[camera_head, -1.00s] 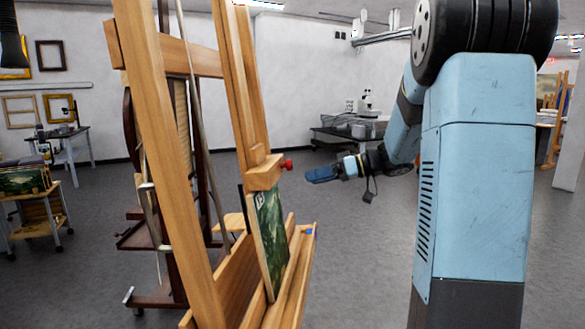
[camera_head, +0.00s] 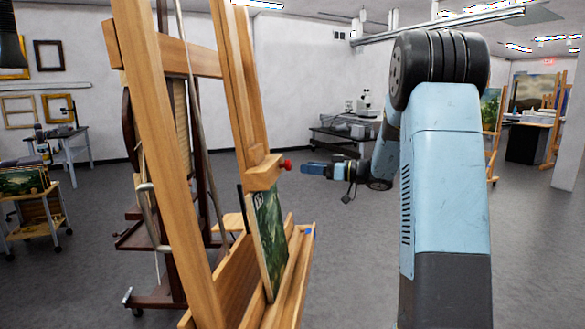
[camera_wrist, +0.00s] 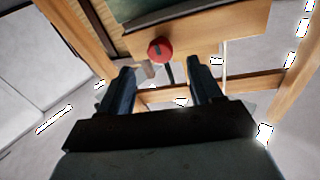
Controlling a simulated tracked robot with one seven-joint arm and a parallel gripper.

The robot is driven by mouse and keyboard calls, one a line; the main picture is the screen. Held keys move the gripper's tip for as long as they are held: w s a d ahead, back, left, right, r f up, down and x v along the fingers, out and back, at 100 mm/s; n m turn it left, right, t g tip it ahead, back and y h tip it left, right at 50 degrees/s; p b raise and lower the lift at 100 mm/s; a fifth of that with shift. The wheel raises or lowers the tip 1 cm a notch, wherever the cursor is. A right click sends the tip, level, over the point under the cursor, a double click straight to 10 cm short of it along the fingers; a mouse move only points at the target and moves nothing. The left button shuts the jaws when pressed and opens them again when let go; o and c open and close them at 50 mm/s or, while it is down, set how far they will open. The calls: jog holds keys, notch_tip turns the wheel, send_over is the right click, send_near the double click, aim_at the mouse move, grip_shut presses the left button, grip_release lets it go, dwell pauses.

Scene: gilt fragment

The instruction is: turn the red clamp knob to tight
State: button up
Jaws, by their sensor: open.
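The red clamp knob (camera_head: 287,165) sticks out to the right from the wooden clamp block (camera_head: 264,173) on the easel. In the wrist view the knob (camera_wrist: 160,50) is a round red disc with a dark mark on its face, beyond the fingertips and roughly between their lines. My gripper (camera_head: 304,168) is just right of the knob at about its height, with a small gap between them. In the wrist view my gripper's two blue fingers (camera_wrist: 163,72) are apart, with nothing held between them. The clamp block rests at the top edge of a dark green painting (camera_head: 270,235).
The tall wooden easel (camera_head: 172,175) fills the left and middle, its lower ledge (camera_head: 290,270) jutting out below my gripper. A darker easel stands behind it. A table with a microscope (camera_head: 365,103) is far back. The floor right of the easel is open.

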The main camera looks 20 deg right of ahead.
aim_at(286, 165)
jog(key=x, duration=0.6)
jog(key=shift+a, duration=0.15)
jog(key=shift+w, duration=0.1)
